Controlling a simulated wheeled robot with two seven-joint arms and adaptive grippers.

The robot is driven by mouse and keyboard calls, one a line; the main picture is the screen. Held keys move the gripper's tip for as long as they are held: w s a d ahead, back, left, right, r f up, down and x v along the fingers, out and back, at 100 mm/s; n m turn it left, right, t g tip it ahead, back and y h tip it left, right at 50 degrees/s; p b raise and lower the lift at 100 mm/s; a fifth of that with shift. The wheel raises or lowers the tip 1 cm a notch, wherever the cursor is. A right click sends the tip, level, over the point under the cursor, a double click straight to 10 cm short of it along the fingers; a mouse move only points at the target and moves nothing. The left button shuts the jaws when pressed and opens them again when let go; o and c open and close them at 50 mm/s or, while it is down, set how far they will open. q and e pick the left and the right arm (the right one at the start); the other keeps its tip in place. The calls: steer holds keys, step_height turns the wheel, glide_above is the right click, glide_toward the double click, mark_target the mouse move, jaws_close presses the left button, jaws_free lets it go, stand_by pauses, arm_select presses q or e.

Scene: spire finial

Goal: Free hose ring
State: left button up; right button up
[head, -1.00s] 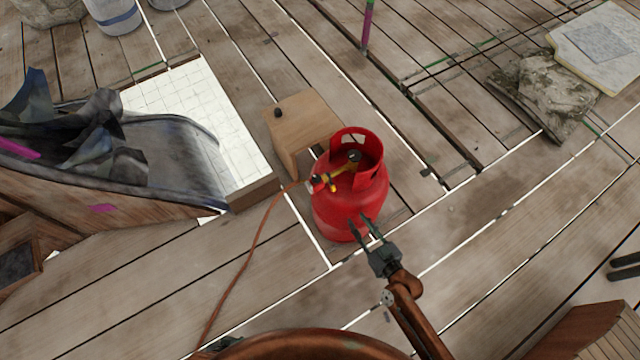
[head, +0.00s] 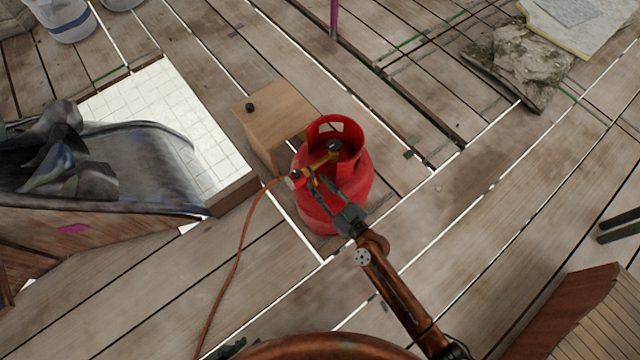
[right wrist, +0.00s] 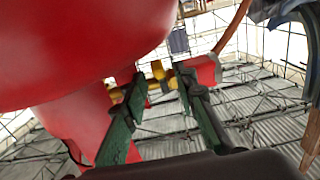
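A red gas cylinder (head: 330,212) stands upright on the planks, with a yellow valve fitting (head: 320,165) inside its collar. A red hose ring (head: 296,178) sits at the outer end of the fitting, where the orange-brown hose (head: 240,245) joins. My right gripper (head: 312,180) is at the cylinder's near side, fingers pointing at the fitting. In the right wrist view, its fingers (right wrist: 160,82) are apart. The yellow fitting (right wrist: 160,75) shows between the tips, and the red ring (right wrist: 206,69) is just right of the right fingertip. Contact is unclear. A dark bit, apparently my left gripper (head: 228,348), shows at the bottom edge.
A wooden box (head: 275,115) with a small black knob stands close behind the cylinder. A dark trough with grey scraps (head: 120,170) lies at left, beside a white grid panel (head: 170,115). Stone slabs (head: 520,65) lie at upper right. Planks right of the cylinder are clear.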

steer(key=shift+c, duration=0.7)
jaws_close()
